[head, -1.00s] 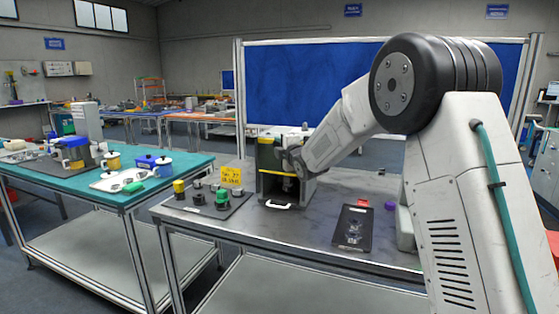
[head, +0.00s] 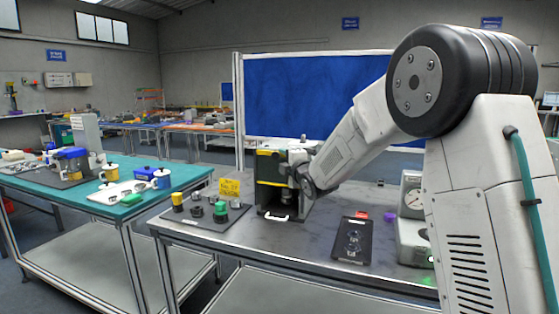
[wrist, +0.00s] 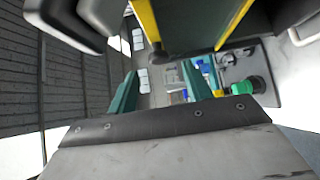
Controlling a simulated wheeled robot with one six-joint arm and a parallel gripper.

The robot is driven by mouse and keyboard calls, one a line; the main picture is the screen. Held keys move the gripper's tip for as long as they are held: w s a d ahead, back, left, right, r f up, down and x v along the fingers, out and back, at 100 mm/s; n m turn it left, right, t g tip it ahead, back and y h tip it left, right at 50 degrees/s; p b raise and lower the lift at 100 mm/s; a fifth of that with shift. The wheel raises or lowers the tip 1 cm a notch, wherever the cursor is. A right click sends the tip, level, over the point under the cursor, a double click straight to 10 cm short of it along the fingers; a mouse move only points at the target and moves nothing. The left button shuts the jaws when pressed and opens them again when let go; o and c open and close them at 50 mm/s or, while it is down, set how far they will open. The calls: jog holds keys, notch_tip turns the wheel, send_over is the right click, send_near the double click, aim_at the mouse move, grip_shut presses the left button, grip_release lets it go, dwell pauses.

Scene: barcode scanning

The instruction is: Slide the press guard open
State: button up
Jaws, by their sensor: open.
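The press (head: 268,193) is a dark box-like machine with a yellow edge along its top, standing on the grey table. A white handle (head: 277,217) sits low at its front. In the wrist view a dark panel with yellow edges (wrist: 190,28), likely the press guard, crosses the top of the picture. My gripper (wrist: 160,78) is open, its two teal fingers apart with nothing between them, and the panel lies just beyond them. In the head view my wrist is at the press's right side, and the fingers cannot be made out.
Left of the press, a dark mat (head: 205,214) holds several knobs, a green part (head: 220,208) and a yellow sign (head: 229,187). To the right lie a black plate (head: 352,241) and a grey gauge device (head: 412,225). A teal-topped table (head: 60,190) stands at left.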

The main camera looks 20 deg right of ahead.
jog(key=shift+s+d, duration=0.2)
jog(key=shift+s, duration=1.35)
jog(key=s+d+f+m+g+h, duration=0.1)
jog(key=s+f+m+g, duration=0.15)
jog(key=f, duration=0.25)
jog(key=s+d+f+m+g+h, duration=0.1)
jog(key=s+d+f+m+g, duration=0.15)
jog(key=f+m, duration=0.2)
jog(key=s+f+m+g+h, duration=0.2)
jog(key=s+f+m+g, duration=0.15)
jog(key=s, duration=0.55)
jog(key=s+a+r+m+g, duration=0.1)
jog(key=s+r+m+g, duration=0.1)
jog(key=s, duration=1.1)
jog(key=s+a+r+m+g, duration=0.1)
jog(key=s+r+m+g, duration=0.1)
jog(key=s, duration=1.1)
jog(key=s+r+m+g+y, duration=0.1)
jog(key=s+m+g, duration=0.3)
jog(key=s, duration=0.9)
jog(key=shift+s+a+r+m, duration=0.3)
jog(key=shift+a+r+m, duration=0.1)
jog(key=shift+r+m, duration=0.25)
